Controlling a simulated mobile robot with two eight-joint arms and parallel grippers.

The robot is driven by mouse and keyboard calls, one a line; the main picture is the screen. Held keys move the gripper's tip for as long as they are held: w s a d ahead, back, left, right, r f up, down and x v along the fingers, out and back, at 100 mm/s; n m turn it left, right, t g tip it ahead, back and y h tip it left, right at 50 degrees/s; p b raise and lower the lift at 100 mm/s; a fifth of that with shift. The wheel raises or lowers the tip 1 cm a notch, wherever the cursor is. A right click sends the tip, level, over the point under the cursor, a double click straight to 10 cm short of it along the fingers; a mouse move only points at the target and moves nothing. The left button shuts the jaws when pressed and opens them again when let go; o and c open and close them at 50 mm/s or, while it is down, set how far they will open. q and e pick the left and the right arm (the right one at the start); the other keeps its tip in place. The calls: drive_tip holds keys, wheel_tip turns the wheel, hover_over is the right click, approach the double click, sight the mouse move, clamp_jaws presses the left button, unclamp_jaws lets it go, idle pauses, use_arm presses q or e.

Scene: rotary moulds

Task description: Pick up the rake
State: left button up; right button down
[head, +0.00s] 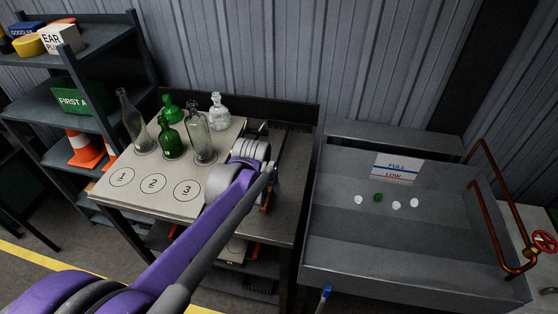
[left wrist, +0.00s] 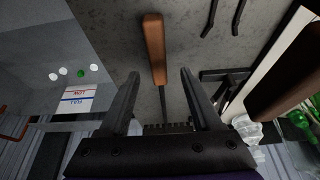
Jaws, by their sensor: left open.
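The rake (left wrist: 154,50) shows in the left wrist view with a brown wooden handle, a thin dark shaft and a toothed dark head near the gripper's base. It is over a grey tabletop. My left gripper (left wrist: 160,73) is open, its two black fingers on either side of the rake, with gaps between them and the handle. In the head view my purple left arm reaches over the table, and its wrist hides the fingers and most of the rake. A small brown piece (head: 265,199) beside the arm looks like the handle. My right gripper is not in view.
Another brown handle (left wrist: 283,78) is close to the right finger, near dark metal tools (left wrist: 225,78). Glass bottles (head: 170,142) stand on a numbered board (head: 128,205) left of the arm. A grey sink (head: 345,245) with small discs is right. Shelves (head: 95,40) stand left.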

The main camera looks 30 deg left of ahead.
sight(268, 190)
use_arm(q)
drive_tip(key=x, duration=0.5)
drive_tip(key=shift+w+f, duration=0.25)
clamp_jaws()
drive_tip(key=shift+r, duration=0.1)
